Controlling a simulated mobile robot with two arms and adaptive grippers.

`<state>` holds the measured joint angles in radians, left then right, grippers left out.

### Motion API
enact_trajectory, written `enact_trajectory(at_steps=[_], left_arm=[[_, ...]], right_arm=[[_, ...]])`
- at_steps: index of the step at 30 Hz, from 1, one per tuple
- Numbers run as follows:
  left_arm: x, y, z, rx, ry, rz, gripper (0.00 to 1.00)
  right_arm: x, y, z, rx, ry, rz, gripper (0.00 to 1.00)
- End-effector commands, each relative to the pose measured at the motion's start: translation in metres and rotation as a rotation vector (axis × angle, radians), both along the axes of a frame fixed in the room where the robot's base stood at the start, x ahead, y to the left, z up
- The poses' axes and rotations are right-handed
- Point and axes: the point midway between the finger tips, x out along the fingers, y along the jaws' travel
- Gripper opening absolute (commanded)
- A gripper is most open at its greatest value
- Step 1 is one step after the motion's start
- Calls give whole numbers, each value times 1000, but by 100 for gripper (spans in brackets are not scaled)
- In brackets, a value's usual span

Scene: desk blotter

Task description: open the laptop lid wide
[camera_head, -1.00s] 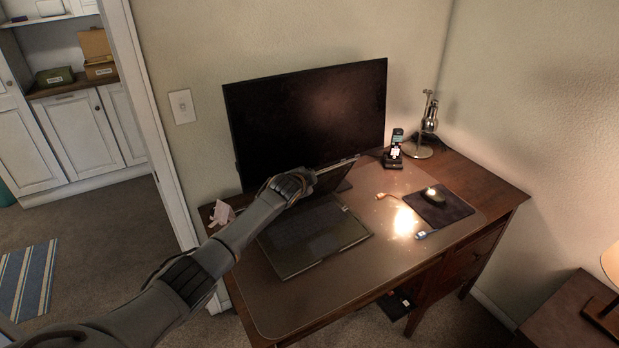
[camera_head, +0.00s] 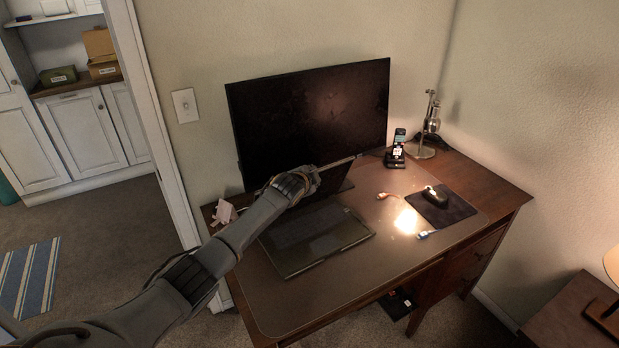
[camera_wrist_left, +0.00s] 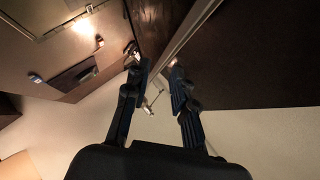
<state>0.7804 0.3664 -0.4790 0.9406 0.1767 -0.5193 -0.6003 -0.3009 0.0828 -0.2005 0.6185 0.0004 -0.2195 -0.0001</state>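My right gripper is in neither current view.
A large monitor (camera_head: 310,115) stands close behind the lid. A mouse (camera_head: 436,195) on a dark pad, two cable ends (camera_head: 388,196), a phone on a stand (camera_head: 396,152) and a lamp (camera_head: 430,130) are to the right. The blotter's front (camera_head: 300,305) is clear.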

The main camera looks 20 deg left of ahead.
Motion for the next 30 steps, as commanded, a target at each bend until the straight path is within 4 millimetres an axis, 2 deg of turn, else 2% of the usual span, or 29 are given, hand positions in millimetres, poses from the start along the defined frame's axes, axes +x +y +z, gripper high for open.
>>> enact_trajectory(at_steps=[8, 24, 30], left_arm=[[-22, -1, 10, 3, -1, -1, 25], [-90, -8, 45, 3, -3, -2, 25], [-104, -10, 52, 1, -3, -2, 25]], right_arm=[[1, 2, 0, 2, -2, -1, 40], [1, 2, 0, 2, -2, -1, 40], [1, 2, 0, 2, -2, -1, 40]])
